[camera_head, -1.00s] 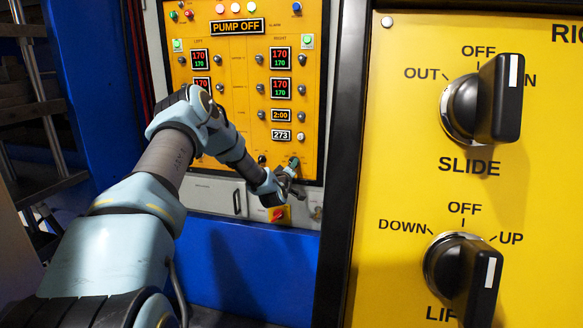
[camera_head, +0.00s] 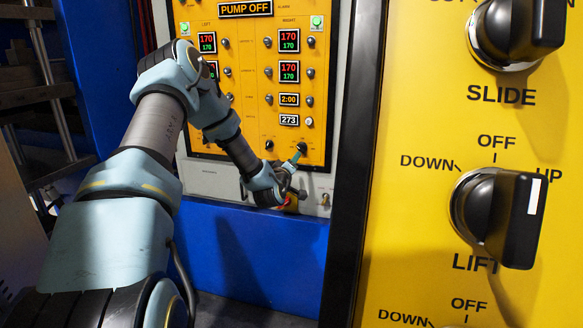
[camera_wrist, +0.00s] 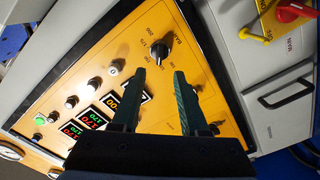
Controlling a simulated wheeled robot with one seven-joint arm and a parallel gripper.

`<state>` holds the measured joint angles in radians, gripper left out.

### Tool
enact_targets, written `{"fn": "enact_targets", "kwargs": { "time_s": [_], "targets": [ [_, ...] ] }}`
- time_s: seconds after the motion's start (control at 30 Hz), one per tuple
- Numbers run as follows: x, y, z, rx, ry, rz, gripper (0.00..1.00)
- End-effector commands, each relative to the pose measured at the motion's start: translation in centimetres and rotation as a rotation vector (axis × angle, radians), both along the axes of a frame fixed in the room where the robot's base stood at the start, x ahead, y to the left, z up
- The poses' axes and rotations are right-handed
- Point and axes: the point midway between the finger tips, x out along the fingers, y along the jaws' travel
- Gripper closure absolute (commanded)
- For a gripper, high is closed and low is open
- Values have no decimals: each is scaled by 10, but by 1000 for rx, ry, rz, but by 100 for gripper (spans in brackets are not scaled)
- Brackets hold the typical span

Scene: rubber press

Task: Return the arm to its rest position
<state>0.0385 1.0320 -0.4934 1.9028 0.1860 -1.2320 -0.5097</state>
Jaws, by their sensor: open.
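My arm reaches forward from the lower left of the head view toward the yellow control panel (camera_head: 240,117). My gripper (camera_head: 300,160) is at the panel's lower right edge. In the wrist view my gripper (camera_wrist: 158,74) shows two dark green fingers spread apart with nothing between them. A black rotary knob (camera_wrist: 159,52) on the panel sits just beyond the fingertips, apart from them as far as I can tell.
A large yellow panel with the SLIDE knob (camera_head: 515,35) and LIFT knob (camera_head: 500,215) stands close on the right. A black frame post (camera_head: 355,150) borders it. A metal rack (camera_head: 50,95) stands at the left. A red-yellow main switch (camera_wrist: 292,13) is beside the control panel.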

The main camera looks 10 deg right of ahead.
Motion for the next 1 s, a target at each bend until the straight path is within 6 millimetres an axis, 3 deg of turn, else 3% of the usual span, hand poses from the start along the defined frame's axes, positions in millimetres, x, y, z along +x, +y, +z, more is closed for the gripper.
{"fn": "enact_targets", "kwargs": {
  "time_s": [0.13,0.5,0.67,0.83,1.0],
  "targets": [
    [-10,6,-1,0,0,0,56],
    [-12,7,1,5,1,-1,56],
    [-20,14,2,123,48,-32,56],
    [-51,54,-4,433,199,-91,56],
    [-107,123,-6,732,409,-131,56]
  ]
}}
